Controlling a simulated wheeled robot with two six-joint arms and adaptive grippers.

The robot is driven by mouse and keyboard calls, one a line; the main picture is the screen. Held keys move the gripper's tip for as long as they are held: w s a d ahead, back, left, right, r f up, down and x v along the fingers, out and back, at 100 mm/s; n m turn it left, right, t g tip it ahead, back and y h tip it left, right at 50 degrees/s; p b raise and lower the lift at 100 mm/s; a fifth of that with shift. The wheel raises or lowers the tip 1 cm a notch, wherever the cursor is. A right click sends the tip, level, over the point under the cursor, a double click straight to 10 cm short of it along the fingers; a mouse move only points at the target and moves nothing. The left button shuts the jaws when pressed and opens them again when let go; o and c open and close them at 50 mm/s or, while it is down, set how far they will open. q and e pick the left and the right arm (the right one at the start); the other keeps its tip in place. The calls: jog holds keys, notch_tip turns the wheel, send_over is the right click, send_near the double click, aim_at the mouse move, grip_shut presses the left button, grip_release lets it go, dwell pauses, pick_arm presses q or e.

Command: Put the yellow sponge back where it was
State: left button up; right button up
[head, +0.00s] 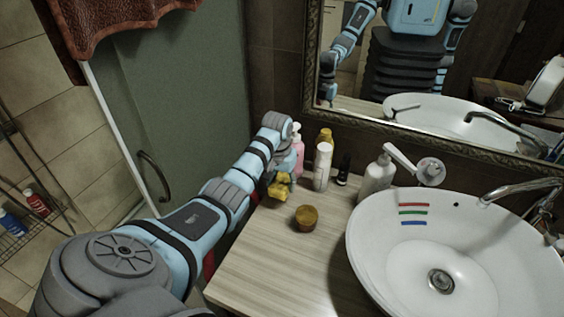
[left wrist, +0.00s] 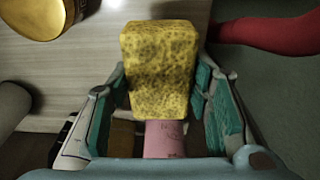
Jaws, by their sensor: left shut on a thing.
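The yellow sponge (head: 279,188) is in my left gripper (head: 284,172), close to the back left corner of the wooden counter. In the left wrist view the porous sponge (left wrist: 160,68) sits between the two teal-padded fingers of the left gripper (left wrist: 164,100), which is shut on it. A pink bottle (left wrist: 164,139) shows just below the sponge in that view. Whether the sponge touches the counter cannot be told. My right gripper is not clearly seen in either view.
On the wooden counter (head: 262,275) stand a round brown-gold jar (head: 306,217), a white bottle (head: 322,168), a dark small bottle (head: 343,170) and a soap dispenser (head: 377,177). The white basin (head: 375,262) is at the right. The counter's front is clear.

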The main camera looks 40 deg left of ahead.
pick_arm(q)
jog(key=f, duration=0.4)
jog(key=shift+w+d+b, duration=0.1)
jog(key=shift+w+b, duration=0.25)
jog(key=shift+b, duration=0.05)
jog(key=shift+s+f, duration=0.1)
jog(key=shift+f, duration=0.2)
jog(key=shift+s+r, duration=0.25)
jog(key=shift+s, duration=0.05)
jog(key=shift+f, duration=0.2)
jog(key=o, duration=1.1)
jog(key=shift+w, duration=0.15)
pick_arm(e)
jog(key=shift+w+f, duration=0.6)
jog(key=shift+w, duration=0.2)
